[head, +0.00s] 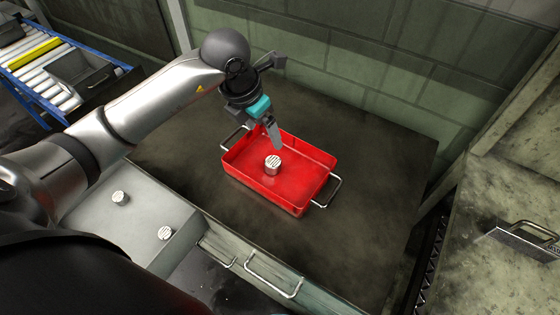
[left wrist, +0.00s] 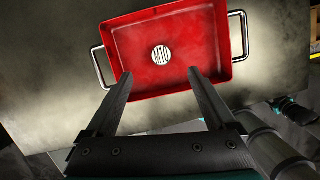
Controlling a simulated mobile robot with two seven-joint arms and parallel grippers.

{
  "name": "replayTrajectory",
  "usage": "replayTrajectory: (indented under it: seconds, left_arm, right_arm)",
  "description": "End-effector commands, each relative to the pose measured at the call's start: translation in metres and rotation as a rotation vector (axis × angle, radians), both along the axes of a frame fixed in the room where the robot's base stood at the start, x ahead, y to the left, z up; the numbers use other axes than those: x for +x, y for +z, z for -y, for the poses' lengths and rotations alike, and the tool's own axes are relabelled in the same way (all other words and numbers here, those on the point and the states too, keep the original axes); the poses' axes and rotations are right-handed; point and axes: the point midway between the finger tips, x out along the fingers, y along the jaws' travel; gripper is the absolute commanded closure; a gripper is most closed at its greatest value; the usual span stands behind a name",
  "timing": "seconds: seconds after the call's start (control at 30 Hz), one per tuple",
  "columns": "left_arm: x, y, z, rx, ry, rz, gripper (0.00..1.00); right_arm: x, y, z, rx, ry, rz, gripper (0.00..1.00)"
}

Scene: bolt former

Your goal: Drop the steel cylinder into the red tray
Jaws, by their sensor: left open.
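The red tray (head: 300,198) stands on the dark table top, with a metal handle at each end. One steel cylinder (head: 272,162) is inside the tray, standing on its floor. In the left wrist view the cylinder (left wrist: 161,55) shows in the middle of the red tray (left wrist: 120,48), ahead of the fingertips. My left gripper (head: 275,138) is over the tray's far side, above the cylinder. In the left wrist view my left gripper (left wrist: 158,78) has its two fingers spread apart with nothing between them. My right gripper is not in view.
Two more steel cylinders (head: 119,198) (head: 165,233) stand on a grey surface at the lower left. The dark table top (head: 380,165) is clear around the tray. A wall is behind it, and a roller conveyor (head: 45,75) is at the upper left.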

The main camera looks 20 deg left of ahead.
Motion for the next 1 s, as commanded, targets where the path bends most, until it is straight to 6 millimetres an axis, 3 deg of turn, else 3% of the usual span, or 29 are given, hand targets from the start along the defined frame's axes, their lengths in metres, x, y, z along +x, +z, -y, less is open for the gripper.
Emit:
replayTrajectory:
  seconds: [0.1, 0.33, 1.0]
  left_arm:
    - [-0.006, 0.028, -0.003, 0.001, 0.000, 0.006, 0.11]
    - [-0.015, 0.058, -0.005, 0.000, 0.001, 0.002, 0.11]
    - [-0.017, 0.064, -0.006, 0.000, 0.001, 0.000, 0.11]
  right_arm:
    - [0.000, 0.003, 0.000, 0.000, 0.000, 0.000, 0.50]
    - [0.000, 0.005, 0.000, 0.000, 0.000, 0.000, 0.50]
    - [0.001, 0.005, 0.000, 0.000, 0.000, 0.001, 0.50]
